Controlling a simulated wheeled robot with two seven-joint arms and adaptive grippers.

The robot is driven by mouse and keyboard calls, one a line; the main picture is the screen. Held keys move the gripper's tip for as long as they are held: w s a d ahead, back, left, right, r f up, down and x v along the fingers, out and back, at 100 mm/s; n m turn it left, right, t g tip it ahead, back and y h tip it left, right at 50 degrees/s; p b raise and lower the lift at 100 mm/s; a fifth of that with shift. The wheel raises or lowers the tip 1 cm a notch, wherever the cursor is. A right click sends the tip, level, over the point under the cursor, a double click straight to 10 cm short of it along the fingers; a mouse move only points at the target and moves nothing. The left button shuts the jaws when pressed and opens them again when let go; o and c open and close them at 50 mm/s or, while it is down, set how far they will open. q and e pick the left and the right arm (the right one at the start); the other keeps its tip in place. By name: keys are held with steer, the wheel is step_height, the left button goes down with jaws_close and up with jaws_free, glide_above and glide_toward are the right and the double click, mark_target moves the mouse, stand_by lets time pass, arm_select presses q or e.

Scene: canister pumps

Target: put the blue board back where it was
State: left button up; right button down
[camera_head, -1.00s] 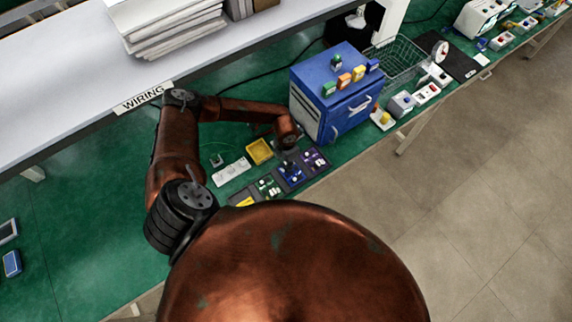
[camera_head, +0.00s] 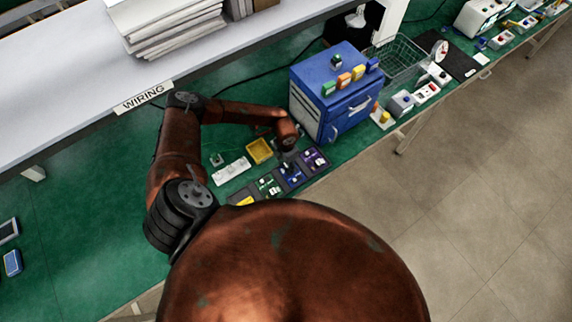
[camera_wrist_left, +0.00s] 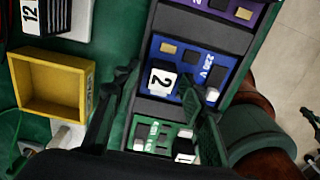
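The blue board (camera_head: 294,176) lies in a compartment of the dark tray (camera_head: 257,201), between the green board (camera_head: 267,186) and the purple board (camera_head: 315,159). In the left wrist view the blue board (camera_wrist_left: 200,62) carries a white block marked 2 and a small gold part. It looks flat in its compartment; I cannot tell if it is fully seated. My left gripper (camera_wrist_left: 162,92) is open, its fingers apart above the tray, one fingertip overlapping the blue board's edge in the picture. In the head view the left gripper (camera_head: 287,156) is small and partly hidden by its arm.
A yellow open box (camera_head: 259,150) and a white strip (camera_head: 231,169) lie left of the tray. A blue cabinet (camera_head: 350,119) with small coloured parts on top stands just behind it. The bench edge runs close to the tray's right side.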

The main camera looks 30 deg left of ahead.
arm_select(q)
steer(key=shift+r, duration=0.35)
step_height(320, 180, up, 12)
steer(key=b, duration=0.1)
steer(key=shift+f+b, duration=0.2)
steer(key=shift+b, duration=0.15)
